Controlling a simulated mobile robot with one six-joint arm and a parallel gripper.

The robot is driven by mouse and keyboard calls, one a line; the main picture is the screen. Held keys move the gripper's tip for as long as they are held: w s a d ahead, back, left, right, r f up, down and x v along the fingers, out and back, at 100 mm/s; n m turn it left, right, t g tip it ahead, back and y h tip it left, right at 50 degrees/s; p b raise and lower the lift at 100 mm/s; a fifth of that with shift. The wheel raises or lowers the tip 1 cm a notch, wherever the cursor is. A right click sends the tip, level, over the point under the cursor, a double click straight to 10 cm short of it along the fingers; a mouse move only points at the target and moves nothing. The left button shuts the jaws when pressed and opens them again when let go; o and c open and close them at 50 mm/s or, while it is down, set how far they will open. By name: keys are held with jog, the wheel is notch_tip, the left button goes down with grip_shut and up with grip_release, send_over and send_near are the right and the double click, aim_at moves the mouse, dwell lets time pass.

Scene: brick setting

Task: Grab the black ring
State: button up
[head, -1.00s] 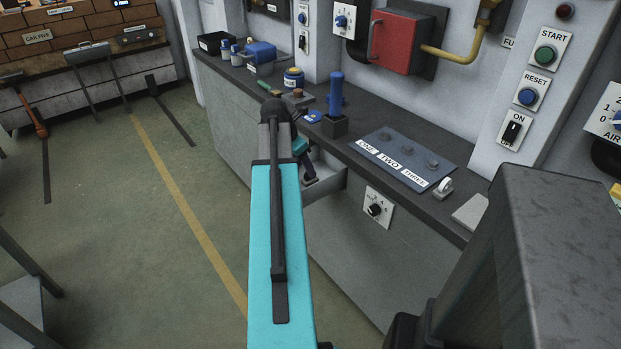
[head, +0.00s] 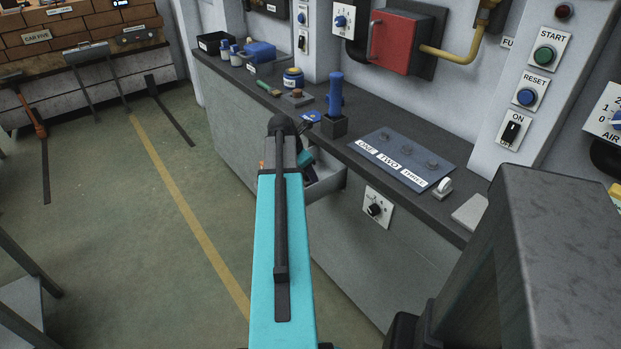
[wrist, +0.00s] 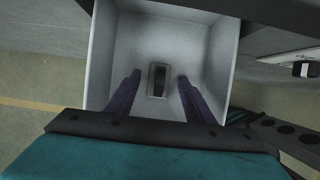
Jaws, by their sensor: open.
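The wrist view looks down into an open light-grey drawer (wrist: 115,62). A small dark item with a pale rectangular rim (wrist: 158,80) lies on its floor. It may be the black ring, but its shape does not clearly show as a ring. My gripper (wrist: 159,75) is open, with one dark finger on each side of that item and nothing between them in contact. In the head view the drawer (head: 327,184) stands out from the bench front, and my arm hides most of the gripper and the drawer's inside.
The drawer walls stand close around my fingers. The dark bench top (head: 370,150) above holds a blue upright cylinder in a black block (head: 335,105) and a panel labelled ONE, TWO, THREE (head: 402,160). A dial (head: 376,209) is on the bench front.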

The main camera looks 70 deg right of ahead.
dwell(0.4)
jog(key=c, duration=1.1)
jog(key=shift+r, duration=0.1)
jog(key=shift+r, duration=4.95)
